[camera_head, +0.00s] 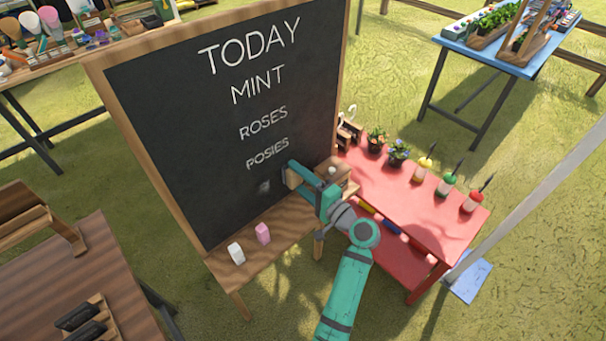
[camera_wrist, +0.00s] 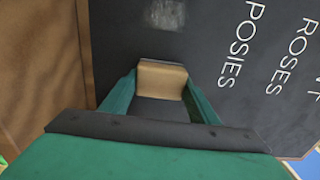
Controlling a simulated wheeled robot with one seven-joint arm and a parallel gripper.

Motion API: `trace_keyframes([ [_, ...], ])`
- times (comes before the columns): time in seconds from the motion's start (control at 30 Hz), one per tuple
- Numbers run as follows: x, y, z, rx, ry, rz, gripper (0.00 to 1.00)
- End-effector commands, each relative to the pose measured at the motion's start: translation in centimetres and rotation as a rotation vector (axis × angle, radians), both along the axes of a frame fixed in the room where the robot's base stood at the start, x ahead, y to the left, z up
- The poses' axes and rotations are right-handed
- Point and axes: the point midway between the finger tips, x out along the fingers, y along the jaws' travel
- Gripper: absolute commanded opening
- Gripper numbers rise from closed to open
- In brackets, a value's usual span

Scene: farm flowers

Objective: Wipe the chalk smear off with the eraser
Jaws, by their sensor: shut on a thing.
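The chalkboard (camera_head: 190,120) stands upright in a wooden frame with TODAY, MINT, ROSES and POSIES written on it. A faint grey chalk smear (camera_head: 264,187) lies below POSIES; it also shows at the top of the wrist view (camera_wrist: 165,14). My gripper (camera_head: 297,179) is shut on the eraser, a tan block with a dark part (camera_wrist: 162,80). The eraser is at the board's lower right, to the right of the smear in the head view and apart from it. I cannot tell whether it touches the board.
A wooden ledge (camera_head: 275,235) below the board carries a white block (camera_head: 236,253) and a pink block (camera_head: 262,233). A red table (camera_head: 400,205) with potted flowers and bottles stands close on the right. A brown table (camera_head: 60,270) is at the lower left.

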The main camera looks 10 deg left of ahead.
Motion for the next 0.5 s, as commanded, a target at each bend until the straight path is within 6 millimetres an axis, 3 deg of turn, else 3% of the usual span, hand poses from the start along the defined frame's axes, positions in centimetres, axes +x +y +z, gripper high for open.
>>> trace_keyframes([
  [0.5, -2.0, 1.9, 0.0, -0.001, 0.0, 0.003, 0.3],
])
